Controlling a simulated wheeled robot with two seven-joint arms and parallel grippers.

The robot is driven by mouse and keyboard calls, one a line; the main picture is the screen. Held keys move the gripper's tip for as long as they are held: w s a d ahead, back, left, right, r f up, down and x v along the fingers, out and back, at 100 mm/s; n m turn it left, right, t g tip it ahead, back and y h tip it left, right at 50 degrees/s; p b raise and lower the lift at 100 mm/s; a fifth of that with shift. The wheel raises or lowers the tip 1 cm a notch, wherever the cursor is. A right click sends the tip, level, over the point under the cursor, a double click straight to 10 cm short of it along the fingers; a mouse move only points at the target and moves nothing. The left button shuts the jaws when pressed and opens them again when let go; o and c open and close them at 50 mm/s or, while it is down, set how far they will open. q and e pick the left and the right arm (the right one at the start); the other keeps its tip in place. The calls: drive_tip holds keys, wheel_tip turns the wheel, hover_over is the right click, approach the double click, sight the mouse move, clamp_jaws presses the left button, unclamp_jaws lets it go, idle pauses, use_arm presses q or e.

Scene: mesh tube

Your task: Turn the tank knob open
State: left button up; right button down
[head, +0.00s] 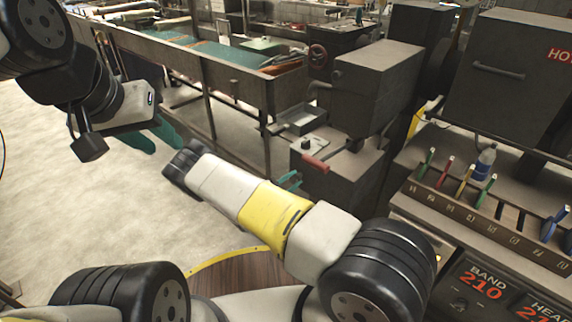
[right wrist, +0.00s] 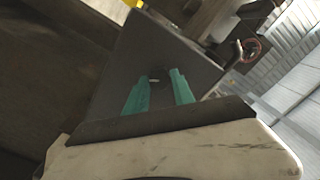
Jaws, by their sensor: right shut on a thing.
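In the right wrist view my right gripper (right wrist: 160,84) has its two teal fingers on either side of a small dark knob (right wrist: 155,77). The knob sits on the face of a dark grey box, the tank (right wrist: 120,70). The fingers are shut on the knob, though little of it shows between them. In the head view my right arm crosses the middle, and teal fingertips (head: 290,181) show beside the left side of the low grey box (head: 335,185). The knob itself is hidden there. My left gripper (head: 155,139) hangs at the left, open and empty, far from the box.
A red-handled lever (head: 315,163) and a small dial (head: 307,145) are on top of the low box. A long metal trough (head: 235,85) stands behind. At the right, a rack (head: 475,215) holds coloured tools, with a bottle (head: 486,161) behind it. Open floor lies at the left.

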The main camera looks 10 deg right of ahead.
drive_tip(key=n, duration=0.5)
drive_tip(key=shift+f, duration=0.1)
drive_tip(key=shift+n, duration=0.3)
idle(0.4)
drive_tip(key=c, duration=1.1)
unclamp_jaws()
drive_tip(key=shift+o, duration=0.2)
drive_tip(key=shift+a, duration=0.1)
drive_tip(key=v, duration=0.7)
drive_tip(key=shift+s+a, duration=0.25)
